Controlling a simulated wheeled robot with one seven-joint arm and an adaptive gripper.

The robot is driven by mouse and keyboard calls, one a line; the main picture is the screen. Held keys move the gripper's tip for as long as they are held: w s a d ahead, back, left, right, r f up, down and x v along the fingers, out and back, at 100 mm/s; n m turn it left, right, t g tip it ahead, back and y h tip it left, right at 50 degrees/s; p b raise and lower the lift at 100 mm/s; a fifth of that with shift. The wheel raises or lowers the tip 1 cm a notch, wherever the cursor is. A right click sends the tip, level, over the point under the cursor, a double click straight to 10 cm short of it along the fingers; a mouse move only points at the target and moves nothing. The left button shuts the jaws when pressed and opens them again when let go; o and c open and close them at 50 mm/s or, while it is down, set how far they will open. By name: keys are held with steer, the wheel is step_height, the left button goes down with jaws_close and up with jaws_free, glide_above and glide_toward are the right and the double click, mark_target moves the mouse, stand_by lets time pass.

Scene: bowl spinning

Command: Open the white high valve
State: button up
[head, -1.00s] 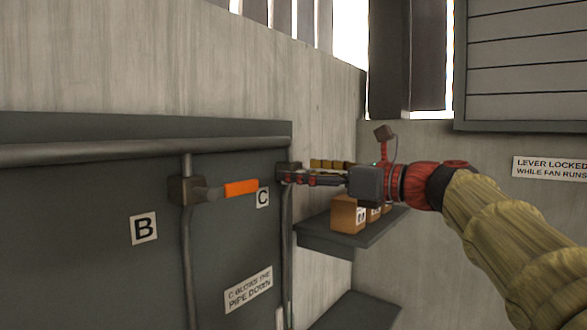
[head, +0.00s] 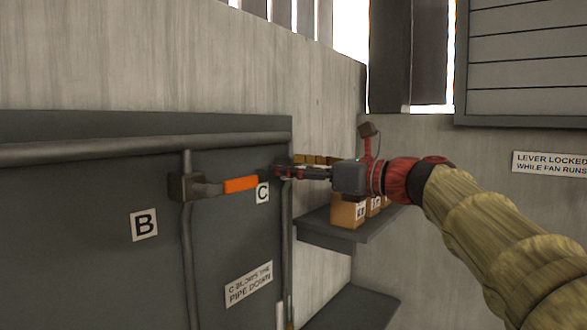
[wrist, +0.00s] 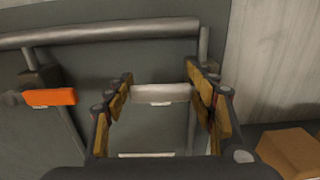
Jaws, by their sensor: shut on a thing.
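The white valve handle (wrist: 160,93) lies level across the middle of the wrist view, in front of the dark panel. My gripper (wrist: 165,88) has one finger at each end of it and is shut on it. In the head view my gripper (head: 280,172) is at the panel's right edge, by the upright pipe. There the white handle is hidden behind the fingers.
An orange handle (head: 241,185) on another valve is just left of my gripper; it also shows in the wrist view (wrist: 50,97). A long pipe (head: 100,152) runs above. A shelf (head: 345,235) with small boxes (head: 347,212) is below my arm.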

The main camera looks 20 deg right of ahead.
steer(key=c, duration=1)
steer(key=shift+c, duration=0.4)
step_height(320, 180, down, 2)
steer(key=n+b, duration=0.1)
steer(key=b, duration=0.1)
steer(key=n+b, duration=0.2)
steer(key=b, duration=0.1)
steer(key=shift+f+n, duration=0.25)
steer(key=shift+n, duration=0.05)
steer(key=w+d+f+n+b, duration=0.3)
steer(key=d+f+n+b, duration=0.1)
steer(key=n+b, duration=0.9)
steer(key=shift+d+f+n, duration=0.15)
steer(key=shift+f+n, duration=0.35)
steer(key=shift+n, duration=0.2)
steer(key=shift+w, duration=0.1)
steer(key=o, duration=1.7)
